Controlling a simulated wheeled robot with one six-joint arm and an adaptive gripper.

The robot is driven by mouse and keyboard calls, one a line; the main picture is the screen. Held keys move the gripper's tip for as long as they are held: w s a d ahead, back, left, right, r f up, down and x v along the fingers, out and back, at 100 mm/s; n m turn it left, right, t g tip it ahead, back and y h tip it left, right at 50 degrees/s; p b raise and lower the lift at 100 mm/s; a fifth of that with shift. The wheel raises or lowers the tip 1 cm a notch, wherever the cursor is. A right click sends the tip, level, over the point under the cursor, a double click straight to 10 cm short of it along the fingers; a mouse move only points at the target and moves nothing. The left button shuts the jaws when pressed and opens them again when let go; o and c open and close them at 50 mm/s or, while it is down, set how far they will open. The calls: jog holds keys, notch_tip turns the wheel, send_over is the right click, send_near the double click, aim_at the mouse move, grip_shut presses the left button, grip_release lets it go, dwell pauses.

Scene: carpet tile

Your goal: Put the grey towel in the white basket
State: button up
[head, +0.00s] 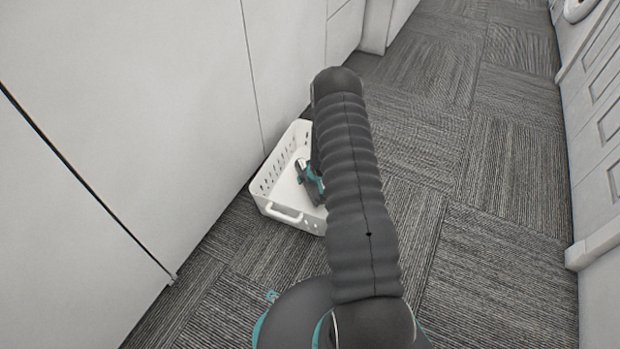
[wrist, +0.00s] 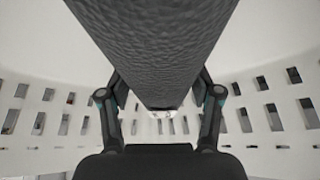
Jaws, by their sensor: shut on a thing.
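The white basket (head: 270,178) stands on the carpet against the left wall, and my arm covers its right part. My gripper (head: 310,184) is down inside the basket's outline in the head view. In the wrist view my gripper (wrist: 160,102) is shut on the grey towel (wrist: 150,45), a thick, dark, rough-textured roll between its two fingers. The basket's slotted wall (wrist: 62,122) surrounds the towel and fingers in that view. The towel cannot be made out in the head view, where my arm is in front. Whether it touches the basket floor, I cannot tell.
White panels (head: 130,110) rise close along the basket's left side. A white panelled front (head: 600,130) runs along the right. The grey carpet tile (head: 480,220) between them is clear.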

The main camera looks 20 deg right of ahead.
jog(key=shift+f, duration=0.2)
jog(key=o, duration=1.4)
jog(key=shift+r, duration=0.1)
jog(key=shift+o, duration=0.2)
